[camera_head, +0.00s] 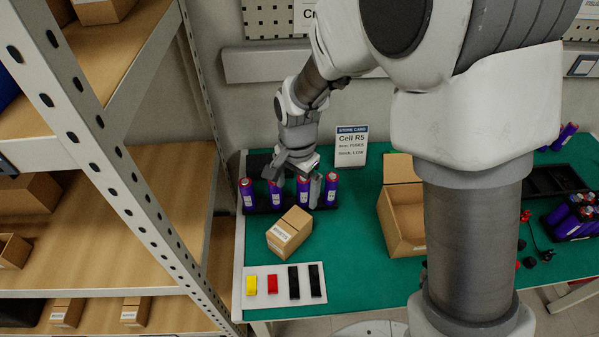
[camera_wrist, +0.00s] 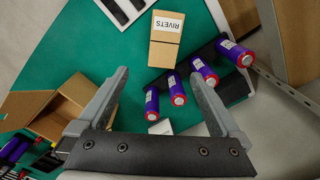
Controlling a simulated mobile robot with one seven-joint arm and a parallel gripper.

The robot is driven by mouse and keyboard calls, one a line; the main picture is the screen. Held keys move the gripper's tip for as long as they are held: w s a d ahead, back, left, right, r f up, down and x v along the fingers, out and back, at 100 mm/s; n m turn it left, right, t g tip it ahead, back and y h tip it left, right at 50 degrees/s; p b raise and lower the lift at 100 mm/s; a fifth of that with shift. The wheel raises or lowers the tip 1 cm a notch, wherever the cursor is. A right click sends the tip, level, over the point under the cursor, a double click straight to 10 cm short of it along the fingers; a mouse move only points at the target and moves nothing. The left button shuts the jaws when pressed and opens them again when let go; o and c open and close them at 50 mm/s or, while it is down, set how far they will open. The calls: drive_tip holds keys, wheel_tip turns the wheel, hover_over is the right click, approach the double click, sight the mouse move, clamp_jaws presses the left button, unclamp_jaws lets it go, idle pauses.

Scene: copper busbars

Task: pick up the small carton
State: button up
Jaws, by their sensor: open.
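The small carton (camera_head: 290,232) is a closed brown cardboard box with a white label, standing on the green table near its left side. In the wrist view the carton (camera_wrist: 165,42) shows its label reading RIVETS, at the top and ahead of the fingers. My gripper (camera_head: 300,180) is above the row of purple cells, behind the carton in the head view. In the wrist view my gripper (camera_wrist: 163,100) has its two fingers wide apart with nothing held between them. The carton is apart from the fingers.
Several purple cells (camera_head: 247,195) stand in a black holder behind the carton. An open cardboard box (camera_head: 402,215) stands to the right. A white tray (camera_head: 262,305) with coloured blocks lies in front. A store card (camera_head: 351,147) stands at the back. A metal shelf (camera_head: 165,225) borders the left.

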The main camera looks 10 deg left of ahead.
sight(290, 224)
drive_tip(key=shift+m, duration=0.3)
drive_tip(key=f, duration=0.4)
drive_tip(key=a+f, duration=0.1)
drive_tip(key=f, duration=0.9)
drive_tip(key=shift+s+a+f, duration=0.2)
drive_tip(key=shift+a, duration=0.1)
drive_tip(key=shift+a+f, duration=0.1)
drive_tip(key=shift+f, duration=2.75)
clamp_jaws()
drive_tip(key=shift+r, duration=0.15)
drive_tip(key=shift+r, duration=0.55)
wheel_tip(290, 224, up, 2)
drive_tip(key=shift+r, duration=0.25)
drive_tip(key=s+d+r, duration=0.2)
drive_tip(key=d+r, duration=0.5)
drive_tip(key=d, duration=0.4)
drive_tip(key=shift+s+d, duration=0.2)
drive_tip(key=shift+s, duration=0.15)
